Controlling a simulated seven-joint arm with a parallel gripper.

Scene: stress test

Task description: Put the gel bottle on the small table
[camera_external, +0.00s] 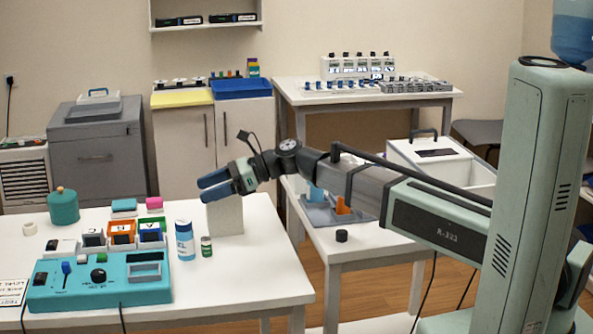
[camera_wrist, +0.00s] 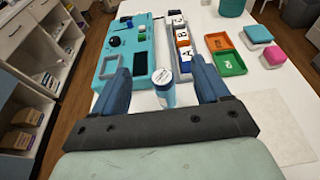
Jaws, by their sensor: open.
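A blue bottle with a white cap (camera_external: 185,241) stands upright on the left white table (camera_external: 260,270); it looks like the gel bottle. A smaller green bottle with a pale cap (camera_external: 206,246) stands just right of it. My gripper (camera_external: 203,188) is open and empty, above the table and above the bottles in the external view. In the wrist view the blue bottle (camera_wrist: 163,90) shows between my open fingers (camera_wrist: 160,68), not held. A lower white table (camera_external: 330,252), likely the small table, stands to the right, under my arm.
A teal control box (camera_external: 100,283) and a row of coloured lettered blocks (camera_external: 122,238) lie left of the bottles. A pale upright block (camera_external: 225,216) stands behind them. The right table carries a black cap-like piece (camera_external: 342,236) and a grey tray (camera_external: 322,212); its front is mostly clear.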

